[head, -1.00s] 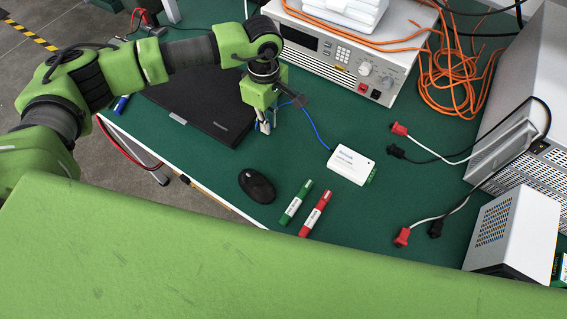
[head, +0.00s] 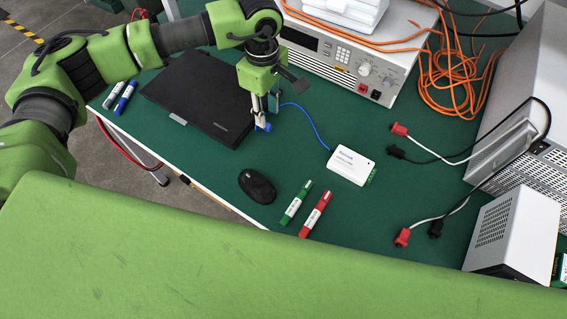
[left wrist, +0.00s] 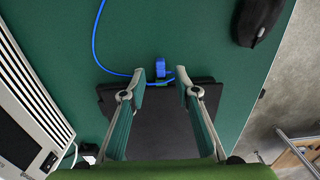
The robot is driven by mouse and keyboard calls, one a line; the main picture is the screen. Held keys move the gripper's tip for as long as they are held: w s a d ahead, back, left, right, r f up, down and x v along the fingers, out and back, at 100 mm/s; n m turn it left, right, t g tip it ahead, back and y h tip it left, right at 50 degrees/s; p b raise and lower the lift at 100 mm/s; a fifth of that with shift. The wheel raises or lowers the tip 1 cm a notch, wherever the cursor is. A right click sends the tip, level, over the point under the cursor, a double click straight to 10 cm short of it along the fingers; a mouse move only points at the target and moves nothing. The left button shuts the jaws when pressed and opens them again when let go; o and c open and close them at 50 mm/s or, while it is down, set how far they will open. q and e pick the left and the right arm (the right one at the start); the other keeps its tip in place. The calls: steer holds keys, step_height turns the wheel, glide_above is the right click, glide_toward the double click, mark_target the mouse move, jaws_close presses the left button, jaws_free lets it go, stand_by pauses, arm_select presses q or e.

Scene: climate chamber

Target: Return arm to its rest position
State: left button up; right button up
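My left arm reaches in from the left in the head view. Its left gripper (head: 264,112) points down just above the right edge of the closed black laptop (head: 200,103). In the left wrist view the two fingers of the left gripper (left wrist: 160,84) are apart with nothing between the tips. A blue plug (left wrist: 160,67) on a blue cable (left wrist: 94,42) lies just beyond them at the laptop edge; whether it is fully seated cannot be told. The cable runs to a white box (head: 351,165). My right gripper is not in view.
A black mouse (head: 257,186), a green marker (head: 296,203) and a red marker (head: 315,214) lie near the table's front edge. Two more markers (head: 119,96) lie left of the laptop. A bench instrument (head: 355,60) stands behind the gripper.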

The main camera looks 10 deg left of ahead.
arm_select(q)
steer(key=shift+r, duration=1.7)
